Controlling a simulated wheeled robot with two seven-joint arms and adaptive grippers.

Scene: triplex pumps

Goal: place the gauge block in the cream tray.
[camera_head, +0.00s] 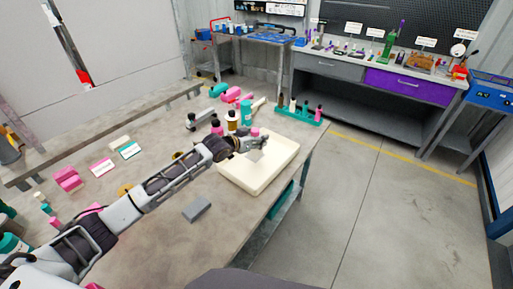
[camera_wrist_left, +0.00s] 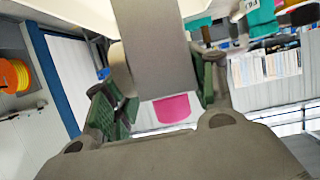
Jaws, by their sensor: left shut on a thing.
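The cream tray (camera_head: 281,172) lies on the table near its right edge. My left gripper (camera_head: 262,144) reaches over the tray's upper left part. It is shut on a grey block, which I take as the gauge block (camera_head: 256,155). In the left wrist view, the gauge block (camera_wrist_left: 158,45) is a long grey bar between the green finger pads of my left gripper (camera_wrist_left: 155,88). Whether the block touches the tray floor cannot be told. My right gripper is not in view.
Another grey block (camera_head: 197,209) lies on the table left of the tray. Bottles (camera_head: 246,114) and pink and teal parts stand behind the gripper. A teal rack (camera_head: 300,113) is beyond the tray. Label cards (camera_head: 102,167) lie at the left.

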